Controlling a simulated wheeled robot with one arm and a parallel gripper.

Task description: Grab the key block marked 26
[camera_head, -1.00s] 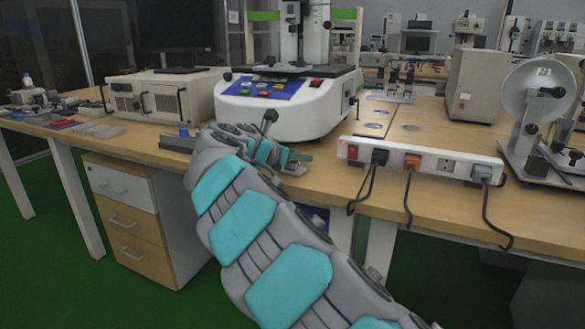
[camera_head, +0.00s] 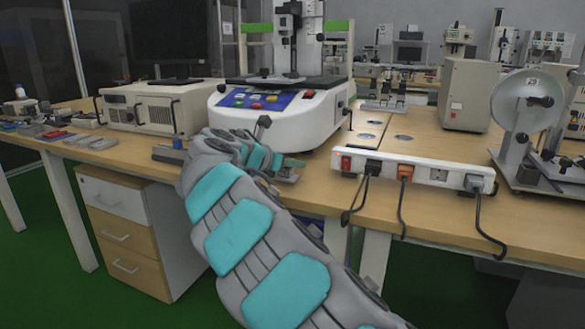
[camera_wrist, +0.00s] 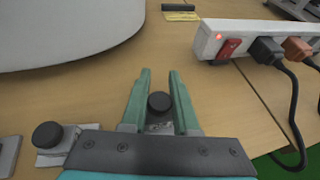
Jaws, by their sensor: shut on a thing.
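In the wrist view, my gripper (camera_wrist: 160,75) has its two teal fingers on either side of a small metal key block (camera_wrist: 159,128) with a round black knob on top. The fingers are shut on this block, low over the wooden bench. No number is readable on it. In the head view, my gripper (camera_head: 292,162) is at the bench's front edge, left of the power strip, and largely hidden by my arm. A second metal block (camera_wrist: 48,158) with a black knob sits to the left in the wrist view.
A white power strip (camera_head: 415,168) with plugged cables lies to the right on the bench (camera_head: 440,205). The large white machine (camera_head: 290,125) stands just behind my gripper. A beige instrument box (camera_head: 150,110) is at the left. Some bare wood lies between machine and strip.

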